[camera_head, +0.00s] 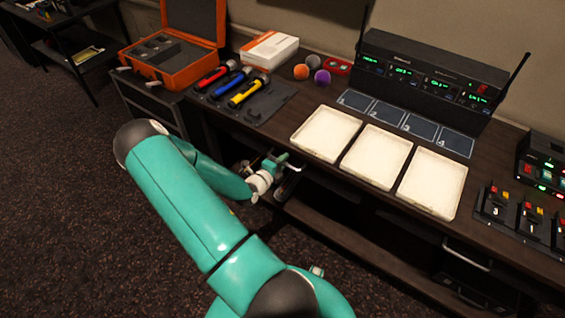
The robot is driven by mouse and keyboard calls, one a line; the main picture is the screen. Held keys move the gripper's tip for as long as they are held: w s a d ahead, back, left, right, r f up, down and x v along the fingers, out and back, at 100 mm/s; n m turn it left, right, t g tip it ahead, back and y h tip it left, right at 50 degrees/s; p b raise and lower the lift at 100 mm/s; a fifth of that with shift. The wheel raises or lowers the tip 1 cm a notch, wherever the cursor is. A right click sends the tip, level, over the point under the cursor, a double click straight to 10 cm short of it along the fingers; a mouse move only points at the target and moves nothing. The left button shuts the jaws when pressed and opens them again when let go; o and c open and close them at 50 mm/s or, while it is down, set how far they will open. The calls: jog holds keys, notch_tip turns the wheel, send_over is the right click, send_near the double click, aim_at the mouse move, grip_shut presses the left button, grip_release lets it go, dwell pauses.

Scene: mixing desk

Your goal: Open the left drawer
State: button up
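The dark desk (300,165) has the left drawer (287,189) under its front edge, mostly hidden behind my arm and in shadow. A small bright metal piece that looks like its handle (294,169) shows beside my gripper. My gripper (277,163) is at the desk's front edge, close to that handle, at the end of my teal arm. Its fingers are small and partly hidden, so I cannot tell whether they are around the handle or only beside it. I cannot tell whether the drawer is pulled out at all.
A second drawer handle (467,256) is at the lower right. Dark carpet (80,210) in front is clear.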

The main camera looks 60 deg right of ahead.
grip_shut()
